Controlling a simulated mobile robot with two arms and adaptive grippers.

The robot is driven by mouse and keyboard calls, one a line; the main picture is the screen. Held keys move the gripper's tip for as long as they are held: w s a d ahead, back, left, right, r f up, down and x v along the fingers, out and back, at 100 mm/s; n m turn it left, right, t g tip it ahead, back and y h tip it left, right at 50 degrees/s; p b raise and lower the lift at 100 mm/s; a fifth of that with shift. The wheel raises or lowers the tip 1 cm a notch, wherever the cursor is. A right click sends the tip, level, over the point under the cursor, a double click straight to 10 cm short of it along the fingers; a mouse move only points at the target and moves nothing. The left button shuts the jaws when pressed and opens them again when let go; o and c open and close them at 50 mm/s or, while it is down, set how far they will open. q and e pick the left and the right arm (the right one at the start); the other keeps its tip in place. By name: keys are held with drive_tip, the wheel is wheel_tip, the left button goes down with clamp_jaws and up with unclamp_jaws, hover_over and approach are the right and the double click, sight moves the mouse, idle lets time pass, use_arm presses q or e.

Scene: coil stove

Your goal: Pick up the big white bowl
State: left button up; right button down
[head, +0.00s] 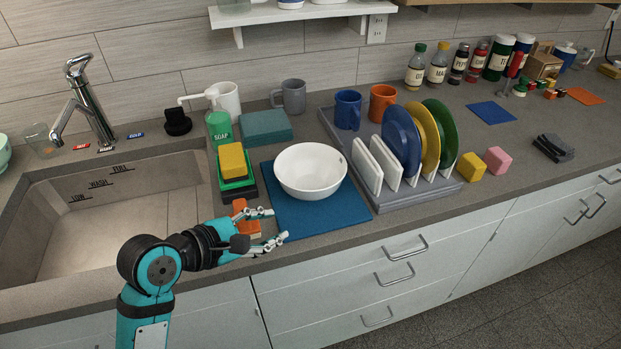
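The big white bowl (310,171) stands upright on a blue mat (318,215) on the counter, right of the sink. It looks empty. My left gripper (277,227) is at the mat's front left corner, in front of and left of the bowl. Its two fingers are spread apart with nothing between them, and it does not touch the bowl. My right gripper is not in the head view.
An orange sponge or brush (241,208) lies close behind my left gripper. A dish rack (427,192) with plates stands close on the right. The sink (120,222) is at left.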

use_arm(q)
wheel_tip(320, 180, up, 3)
drive_tip(key=w+d+n+h, duration=0.1)
drive_tip(key=n, duration=0.2)
approach(332, 186)
drive_tip(key=x, duration=0.5)
drive_tip(key=shift+d+f, duration=0.2)
drive_tip(key=shift+f, duration=0.2)
drive_tip(key=x, duration=0.2)
drive_tip(key=p+x, duration=0.1)
drive_tip(key=x, duration=0.2)
drive_tip(key=shift+w+a, duration=0.15)
drive_tip(key=shift+w, duration=0.2)
clamp_jaws()
drive_tip(key=shift+r+t+h, duration=0.15)
drive_tip(key=shift+t+h, duration=0.15)
